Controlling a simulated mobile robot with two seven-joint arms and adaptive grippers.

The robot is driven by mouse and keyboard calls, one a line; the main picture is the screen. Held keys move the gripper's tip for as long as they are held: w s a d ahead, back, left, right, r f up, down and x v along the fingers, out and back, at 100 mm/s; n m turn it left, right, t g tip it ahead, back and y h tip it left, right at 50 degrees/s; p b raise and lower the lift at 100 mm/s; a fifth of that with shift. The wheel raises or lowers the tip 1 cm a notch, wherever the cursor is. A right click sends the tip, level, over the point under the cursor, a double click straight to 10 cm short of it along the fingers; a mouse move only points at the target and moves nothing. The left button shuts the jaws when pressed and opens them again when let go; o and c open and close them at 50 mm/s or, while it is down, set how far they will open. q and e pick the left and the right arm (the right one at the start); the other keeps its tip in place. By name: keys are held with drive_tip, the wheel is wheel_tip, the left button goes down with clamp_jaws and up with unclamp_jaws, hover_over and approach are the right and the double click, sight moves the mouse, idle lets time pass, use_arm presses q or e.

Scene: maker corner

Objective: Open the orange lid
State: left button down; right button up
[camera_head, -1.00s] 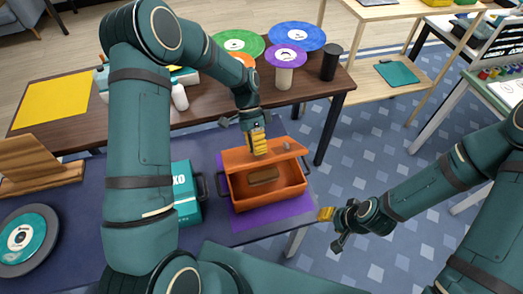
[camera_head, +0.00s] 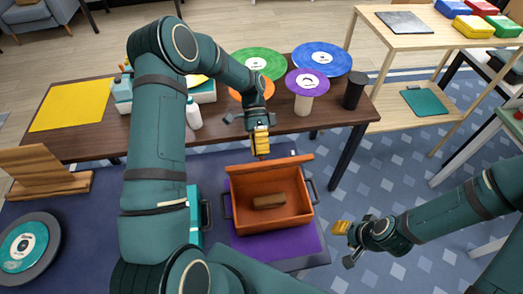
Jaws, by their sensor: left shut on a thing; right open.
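An orange box (camera_head: 285,222) with dark side handles stands on a purple mat (camera_head: 312,243). Its orange lid (camera_head: 290,168) stands raised along the far side, so the inside shows. A brown block (camera_head: 268,201) lies on the box floor. My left gripper (camera_head: 261,153) reaches down from behind and is shut at the lid's top edge; its fingertips partly hide that edge. My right gripper (camera_head: 342,228) is open and empty, to the right of the box and apart from it.
A brown table (camera_head: 90,140) behind holds a yellow sheet (camera_head: 70,105), coloured discs such as a purple one (camera_head: 307,82), a white bottle (camera_head: 193,115) and a black cylinder (camera_head: 354,90). A teal box (camera_head: 193,225) is close left. A wooden stand (camera_head: 40,168) is far left.

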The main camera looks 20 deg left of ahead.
idle(0.9)
drive_tip(key=shift+s+f, duration=0.1)
drive_tip(key=c, duration=0.7)
drive_tip(key=s+f+m+g, duration=0.1)
drive_tip(key=s+m+g, duration=0.1)
drive_tip(key=s, duration=0.1)
drive_tip(key=s+f+m+g, duration=0.1)
drive_tip(key=shift+s+a+f, duration=0.15)
drive_tip(key=shift+a+f, duration=0.15)
drive_tip(key=shift+a, duration=0.1)
drive_tip(key=s+a+r+m+g+y, duration=0.1)
drive_tip(key=s+a+m+g+y, duration=0.6)
drive_tip(key=m, duration=0.3)
drive_tip(key=w+a+r+m+t+y, duration=0.5)
drive_tip(key=w+a+r+m, duration=0.1)
drive_tip(key=a+m, duration=0.3)
drive_tip(key=w+a+r+m+t+y, duration=0.5)
drive_tip(key=w+a+r+m, duration=0.1)
drive_tip(key=w+a+m, duration=0.2)
drive_tip(key=shift+w+a+m+y, duration=0.3)
drive_tip(key=shift+a+m+y, duration=0.1)
drive_tip(key=shift+a+m, duration=0.35)
